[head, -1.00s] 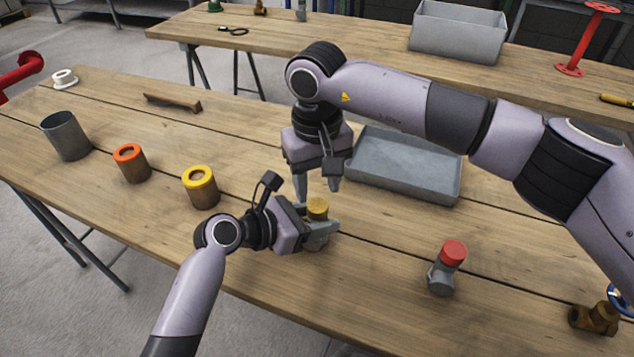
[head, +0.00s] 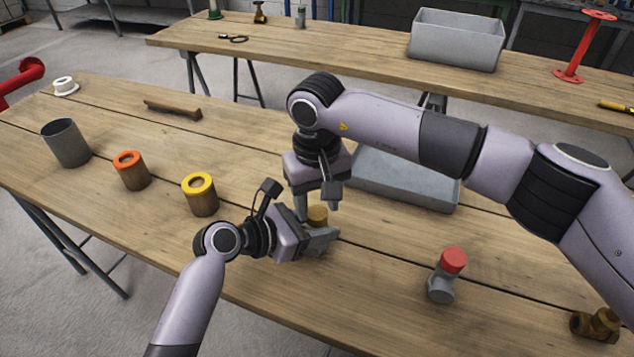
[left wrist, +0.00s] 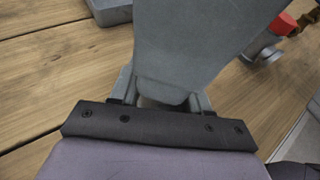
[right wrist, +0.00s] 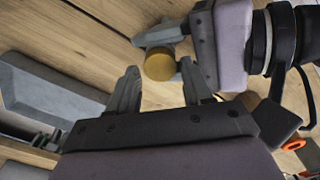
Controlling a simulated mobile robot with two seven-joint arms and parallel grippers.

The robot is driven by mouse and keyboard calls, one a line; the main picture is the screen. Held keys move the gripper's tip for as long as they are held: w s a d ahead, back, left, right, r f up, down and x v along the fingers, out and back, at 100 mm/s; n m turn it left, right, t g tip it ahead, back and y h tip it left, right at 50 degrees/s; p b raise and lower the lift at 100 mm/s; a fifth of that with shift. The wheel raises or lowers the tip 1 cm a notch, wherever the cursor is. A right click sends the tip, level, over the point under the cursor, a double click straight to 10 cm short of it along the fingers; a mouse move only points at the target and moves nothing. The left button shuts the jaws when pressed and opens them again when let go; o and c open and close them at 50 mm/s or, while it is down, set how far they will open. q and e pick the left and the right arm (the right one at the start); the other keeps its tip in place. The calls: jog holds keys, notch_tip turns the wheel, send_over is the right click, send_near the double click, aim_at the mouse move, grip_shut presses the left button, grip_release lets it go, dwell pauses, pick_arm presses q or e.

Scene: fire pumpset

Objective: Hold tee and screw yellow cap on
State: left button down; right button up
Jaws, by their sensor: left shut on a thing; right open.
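A dull yellow cap (head: 317,214) sits upright between the fingers of my left gripper (head: 322,235), low over the near table. It shows as a round yellow disc in the right wrist view (right wrist: 159,66). My left gripper is shut on the piece under the cap, taken to be the tee; its body is mostly hidden by the fingers. I cannot tell how far the cap is seated on it. My right gripper (head: 316,207) points down, open and empty, with its fingertips around or just above the cap; contact is not clear.
A grey fitting with a red cap (head: 441,276) stands to the right, with a brass valve (head: 597,325) beyond. Yellow-rimmed (head: 200,196), orange-rimmed (head: 131,172) and grey (head: 66,143) cups stand left. A grey tray (head: 410,180) lies behind my right gripper.

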jog(key=shift+f, duration=0.95)
pick_arm(q)
jog(key=shift+r, duration=0.1)
pick_arm(e)
jog(key=c, duration=0.9)
jog(key=o, duration=1.2)
jog(key=shift+r, duration=2.35)
jog(key=o, duration=0.6)
jog(key=shift+c, duration=0.2)
jog(key=shift+a, duration=0.1)
